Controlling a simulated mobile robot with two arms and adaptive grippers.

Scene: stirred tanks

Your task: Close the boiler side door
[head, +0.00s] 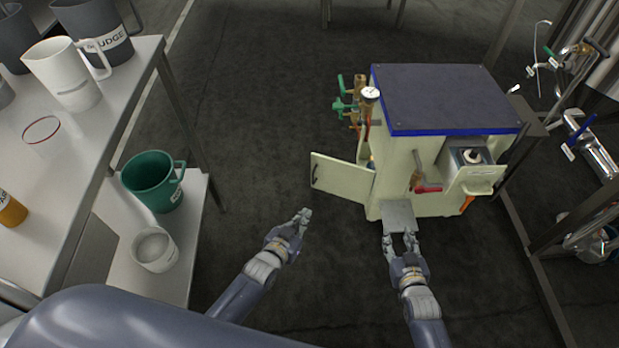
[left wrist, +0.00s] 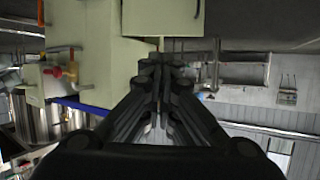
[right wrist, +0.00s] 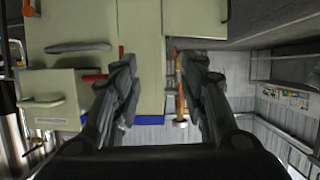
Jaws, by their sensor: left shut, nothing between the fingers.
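The boiler (head: 396,163) is a cream cabinet with a dark, blue-edged top, standing on the floor right of centre in the head view. Its side door (head: 344,178) is a cream panel with a dark handle, standing open and swung out to the left. My left gripper (head: 303,217) is shut and empty, in front of and left of the door, apart from it. The door also shows at the top of the left wrist view (left wrist: 163,15). My right gripper (head: 400,243) is open and empty, just in front of the boiler's grey front plate (head: 398,215).
Green-handled valves and a gauge (head: 370,93) project from the boiler's left side. A red-handled valve (head: 428,187) is on its front. A white table (head: 90,140) with jugs stands at the left, with a green jug (head: 152,180) on its lower shelf. Dark floor between is clear.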

